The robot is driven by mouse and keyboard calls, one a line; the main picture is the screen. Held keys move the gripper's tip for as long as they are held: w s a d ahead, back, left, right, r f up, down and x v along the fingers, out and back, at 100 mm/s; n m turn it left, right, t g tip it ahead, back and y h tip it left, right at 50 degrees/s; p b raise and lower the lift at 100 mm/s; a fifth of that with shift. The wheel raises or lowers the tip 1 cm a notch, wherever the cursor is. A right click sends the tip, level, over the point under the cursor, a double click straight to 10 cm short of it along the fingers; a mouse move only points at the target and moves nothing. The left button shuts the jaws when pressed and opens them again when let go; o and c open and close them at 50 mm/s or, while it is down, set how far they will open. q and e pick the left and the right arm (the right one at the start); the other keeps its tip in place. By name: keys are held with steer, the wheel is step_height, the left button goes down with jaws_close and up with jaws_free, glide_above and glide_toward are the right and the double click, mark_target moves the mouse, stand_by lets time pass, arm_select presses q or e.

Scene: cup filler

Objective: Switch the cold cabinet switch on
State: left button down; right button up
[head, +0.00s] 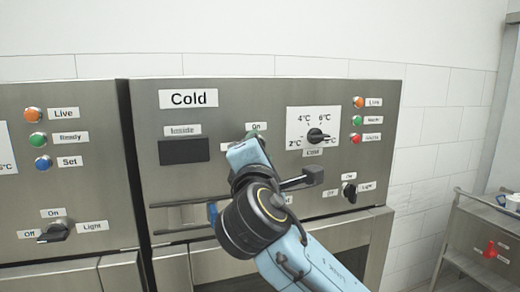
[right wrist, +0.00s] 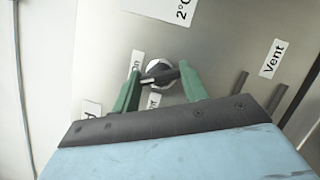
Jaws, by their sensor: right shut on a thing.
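The Cold cabinet (head: 225,190) is the steel front in the middle of the head view, with a "Cold" sign at its top left. Its switch (right wrist: 160,72) is a dark bar knob on a silver base in the right wrist view. The green fingers of my right gripper (right wrist: 160,68) stand on both sides of the knob, shut on it. The "On" label (right wrist: 135,63) is just left of the knob, and the bar lies roughly towards it. In the head view, the "On" label (head: 255,127) shows above my right gripper (head: 251,141), which hides the switch. My left gripper is out of view.
A temperature dial (head: 318,135) and a light switch (head: 350,193) are to the right on the same panel. Another cabinet (head: 85,190) stands at left. A steel cart (head: 480,235) stands at the far right.

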steer(key=m+g+p, duration=0.1)
steer(key=m, duration=0.1)
steer(key=m+g+h+p, duration=0.1)
steer(key=m, duration=0.2)
steer(key=shift+r, duration=0.1)
steer(key=shift+m, duration=0.4)
steer(key=o, duration=1)
steer(key=s, duration=0.4)
steer(key=s+p, duration=0.1)
steer(key=s, duration=0.4)
steer(key=s+a+p, duration=0.1)
steer(key=s, duration=0.3)
steer(key=shift+s, duration=0.2)
